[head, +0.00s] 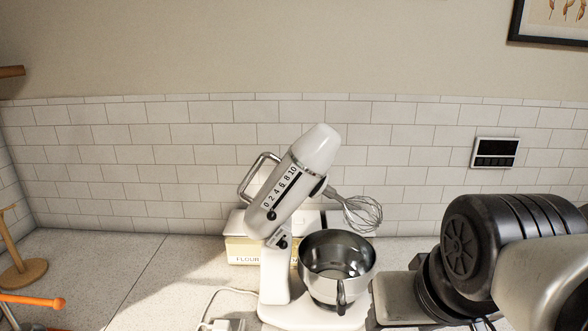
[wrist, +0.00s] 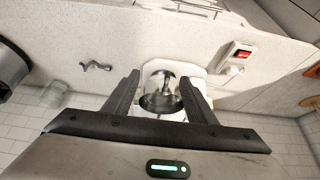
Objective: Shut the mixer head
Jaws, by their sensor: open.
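The white stand mixer stands on the counter in the head view. Its head (head: 300,180) is tilted up and back, with a speed scale on its side and a metal handle loop at the left. The wire whisk (head: 362,214) hangs from it, above and clear of the steel bowl (head: 337,270) on the mixer base (head: 274,311). My gripper (wrist: 160,75) is open in the wrist view, its two dark fingers apart with the bowl (wrist: 158,104) showing between them. Nothing is held. In the head view my arm is at the lower right, beside the bowl; the fingertips are not clear there.
A flour box (head: 238,248) stands behind the mixer against the tiled wall. A white cord (head: 217,294) lies at its left. A wooden stand (head: 22,270) and an orange-tipped rod (head: 35,300) are at the far left. The counter left of the mixer is mostly clear.

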